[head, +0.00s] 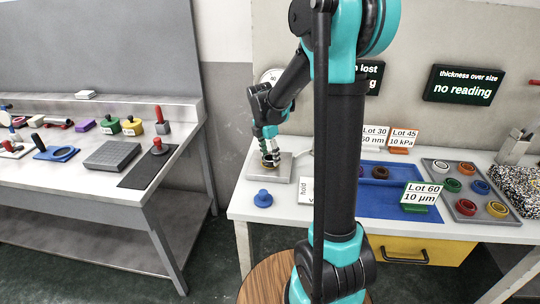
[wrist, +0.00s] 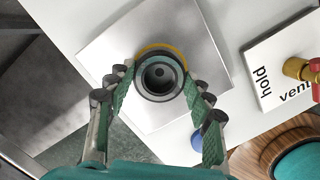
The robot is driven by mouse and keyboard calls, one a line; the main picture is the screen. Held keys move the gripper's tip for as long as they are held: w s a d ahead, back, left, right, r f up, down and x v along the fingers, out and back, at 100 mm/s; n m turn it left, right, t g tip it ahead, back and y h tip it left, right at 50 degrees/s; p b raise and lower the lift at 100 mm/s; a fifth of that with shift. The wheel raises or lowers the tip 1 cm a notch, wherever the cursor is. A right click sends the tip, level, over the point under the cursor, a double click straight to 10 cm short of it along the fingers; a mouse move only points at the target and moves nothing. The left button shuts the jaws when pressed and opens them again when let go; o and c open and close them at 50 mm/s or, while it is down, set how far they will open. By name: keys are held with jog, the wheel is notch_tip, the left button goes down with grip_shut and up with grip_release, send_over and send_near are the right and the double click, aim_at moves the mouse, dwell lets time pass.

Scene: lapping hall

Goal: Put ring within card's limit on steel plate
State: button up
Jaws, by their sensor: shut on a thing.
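My gripper (wrist: 160,92) is shut on a round, dark grey ring (wrist: 158,74) with a yellow-orange edge showing on its far side. The ring is over the middle of the steel plate (wrist: 105,55); I cannot tell whether it touches it. In the head view my gripper (head: 269,158) points down over the steel plate (head: 284,175) on the bench. Three lot cards stand to the right: Lot 30 60 nm (head: 375,135), Lot 45 10 kPa (head: 403,137) and Lot 60 10 µm (head: 421,193).
A blue knobbed piece (head: 263,199) sits in front of the plate. The "hold vent" card (wrist: 282,60) with a red-handled brass valve (wrist: 305,68) lies beside it. A grey tray (head: 436,169) holds several coloured rings. A blue tray (head: 385,200) is partly hidden by my arm. A sign (head: 463,86) reads "no reading".

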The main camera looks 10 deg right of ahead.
jog(key=o, duration=1.3)
jog(key=shift+f, duration=0.1)
notch_tip(320, 180, up, 12)
jog(key=a, duration=0.1)
jog(key=shift+s+a, duration=0.3)
jog(key=shift+s, duration=0.15)
